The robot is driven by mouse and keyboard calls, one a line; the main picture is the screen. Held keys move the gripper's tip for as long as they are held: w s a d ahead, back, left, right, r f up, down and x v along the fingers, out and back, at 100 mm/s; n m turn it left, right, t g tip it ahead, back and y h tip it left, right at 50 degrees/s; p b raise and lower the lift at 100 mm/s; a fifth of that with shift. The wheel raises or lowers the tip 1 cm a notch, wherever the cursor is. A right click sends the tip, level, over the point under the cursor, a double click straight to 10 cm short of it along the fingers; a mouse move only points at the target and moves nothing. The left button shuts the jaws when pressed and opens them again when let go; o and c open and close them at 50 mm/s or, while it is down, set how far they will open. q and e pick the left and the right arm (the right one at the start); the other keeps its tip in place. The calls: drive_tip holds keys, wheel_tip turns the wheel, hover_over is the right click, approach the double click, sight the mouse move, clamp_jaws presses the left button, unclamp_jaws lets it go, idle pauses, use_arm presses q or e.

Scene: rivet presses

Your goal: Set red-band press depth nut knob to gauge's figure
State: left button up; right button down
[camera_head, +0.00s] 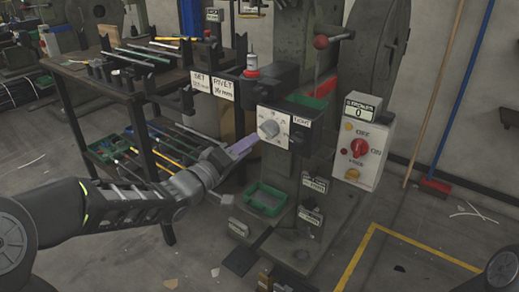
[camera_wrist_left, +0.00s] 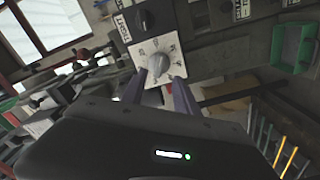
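The grey round knob (camera_head: 268,128) sits on a white dial plate (camera_head: 285,122) with dark marks on the press front. In the left wrist view the knob (camera_wrist_left: 158,63) points out from its plate (camera_wrist_left: 170,43); its setting is too small to read surely. My left gripper (camera_head: 246,146) has its pale purple fingers just short of the knob. In the left wrist view its fingers (camera_wrist_left: 159,82) are apart, with the knob between and beyond their tips; contact cannot be told. A red band (camera_head: 251,73) circles the base of a small pale cylinder above. No gauge figure is readable. My right gripper is out of view.
White SET and RIVET cards (camera_head: 212,86) hang left of the press. A counter (camera_head: 359,110) reading 0 tops a switch box (camera_head: 361,150) with a red knob. A dark tool bench (camera_head: 125,95) stands left. A green bin (camera_head: 265,198) lies below my gripper.

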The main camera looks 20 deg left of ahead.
sight(266, 133)
use_arm(q)
drive_tip(key=shift+r, duration=0.15)
drive_tip(key=b+x, duration=0.1)
drive_tip(key=x, duration=0.6)
drive_tip(key=shift+b, duration=0.4)
drive_tip(key=shift+w+d, duration=0.1)
drive_tip(key=shift+w, duration=0.25)
drive_tip(key=shift+c, duration=0.5)
clamp_jaws()
